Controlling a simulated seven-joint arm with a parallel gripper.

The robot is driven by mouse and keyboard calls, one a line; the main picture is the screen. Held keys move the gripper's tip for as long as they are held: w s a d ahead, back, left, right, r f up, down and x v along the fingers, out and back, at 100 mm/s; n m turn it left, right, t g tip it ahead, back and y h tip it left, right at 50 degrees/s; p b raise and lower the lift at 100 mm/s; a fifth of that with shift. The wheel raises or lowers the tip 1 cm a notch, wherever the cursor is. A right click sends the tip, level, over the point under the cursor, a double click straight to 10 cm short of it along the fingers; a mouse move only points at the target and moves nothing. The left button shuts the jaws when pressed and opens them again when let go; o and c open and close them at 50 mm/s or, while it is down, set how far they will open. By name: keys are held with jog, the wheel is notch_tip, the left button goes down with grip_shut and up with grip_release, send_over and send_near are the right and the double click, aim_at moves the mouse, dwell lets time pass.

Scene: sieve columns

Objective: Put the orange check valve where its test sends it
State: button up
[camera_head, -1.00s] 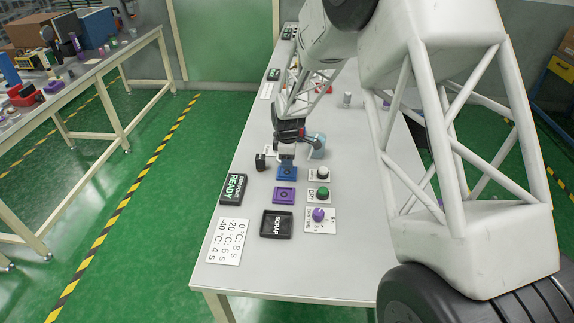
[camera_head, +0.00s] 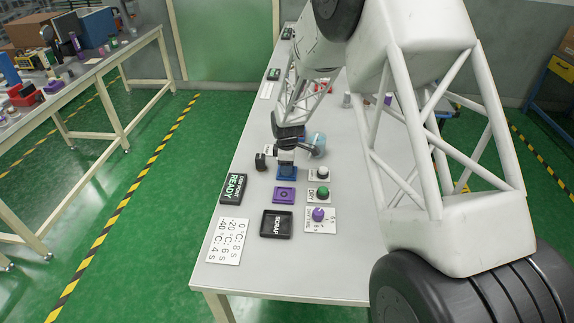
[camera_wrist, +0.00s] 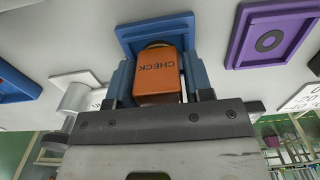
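The orange check valve (camera_wrist: 158,75), marked CHECK, is in the wrist view with its brass-coloured end at the blue square fixture (camera_wrist: 128,35). I cannot tell whether it rests in the fixture or is just above it. My gripper (camera_wrist: 158,80) has one bluish finger on each side of the valve, very close to it; contact is not clear. In the head view my gripper (camera_head: 287,158) is low over the blue fixture (camera_head: 286,173) and hides the valve. A purple fixture (camera_head: 284,195), a black SCRAP tray (camera_head: 263,233) and a black READY tray (camera_head: 235,188) lie nearer the front.
A temperature-and-seconds card (camera_head: 224,241) lies at the front left. Right of the fixtures are a pale knob (camera_head: 322,171), a green DRY button (camera_head: 323,191) and a purple dial (camera_head: 318,214). A small black block (camera_head: 261,162) and a pale-blue container (camera_head: 318,141) flank my gripper.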

jog(key=shift+o, duration=1.3)
jog(key=shift+w+a+r, duration=0.1)
jog(key=shift+r, duration=1.85)
jog(key=shift+w+a+r, duration=0.1)
jog(key=shift+r, duration=1.85)
